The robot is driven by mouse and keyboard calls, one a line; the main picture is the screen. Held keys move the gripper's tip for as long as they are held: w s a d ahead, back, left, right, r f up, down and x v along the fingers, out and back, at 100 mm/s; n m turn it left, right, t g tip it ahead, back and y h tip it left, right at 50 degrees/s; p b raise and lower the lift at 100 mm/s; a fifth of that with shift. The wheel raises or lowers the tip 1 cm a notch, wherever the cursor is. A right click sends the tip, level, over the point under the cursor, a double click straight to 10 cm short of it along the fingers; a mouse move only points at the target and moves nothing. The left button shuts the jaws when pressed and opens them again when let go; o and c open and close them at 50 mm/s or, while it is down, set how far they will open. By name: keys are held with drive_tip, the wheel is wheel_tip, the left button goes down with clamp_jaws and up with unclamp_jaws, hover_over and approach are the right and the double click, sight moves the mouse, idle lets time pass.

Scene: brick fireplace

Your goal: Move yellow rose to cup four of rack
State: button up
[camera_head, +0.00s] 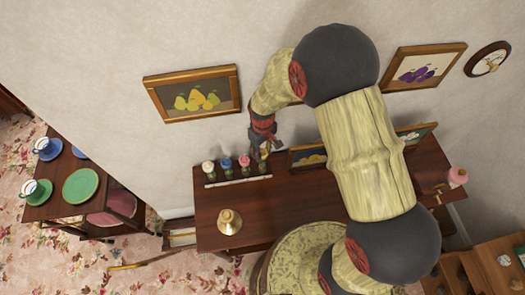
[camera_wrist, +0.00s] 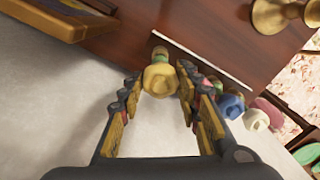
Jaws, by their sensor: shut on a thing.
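The yellow rose (camera_wrist: 160,80) is between the fingers of my gripper (camera_wrist: 160,88), which is shut on it. In the head view the yellow rose (camera_head: 265,153) shows small under my gripper (camera_head: 264,144), at the right end of the rack. The rack (camera_head: 238,182) is a pale strip on the brown table. A white rose (camera_head: 208,167), a blue rose (camera_head: 226,163) and a pink rose (camera_head: 244,161) stand along it from left to right. Green shows just beyond the yellow bloom in the wrist view. I cannot tell whether its stem is inside a cup.
The wooden table (camera_head: 290,205) stands against the wall. A brass candlestick (camera_head: 229,221) is in front of the rack. A framed picture (camera_head: 308,156) leans just right of my gripper. A pink bottle (camera_head: 457,177) is at the far right.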

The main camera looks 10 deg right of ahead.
drive_tip(key=shift+f+b, duration=1.15)
drive_tip(key=shift+f, duration=0.7)
drive_tip(key=o, duration=1.1)
drive_tip(key=shift+c, duration=0.2)
wheel_tip(320, 180, up, 12)
drive_tip(key=s+d+r+m+t+b, duration=0.2)
drive_tip(key=s+d+r+m+b, duration=0.1)
drive_tip(key=s+d+r+b, duration=0.2)
drive_tip(key=s+d+r+m+t+b, duration=0.3)
drive_tip(key=s+d+r+b, duration=0.2)
drive_tip(key=s+r, duration=0.5)
drive_tip(key=s, duration=0.4)
drive_tip(key=shift+s+r+t+b, duration=0.15)
drive_tip(key=shift+s+t+b, duration=0.15)
drive_tip(key=shift+b, duration=0.1)
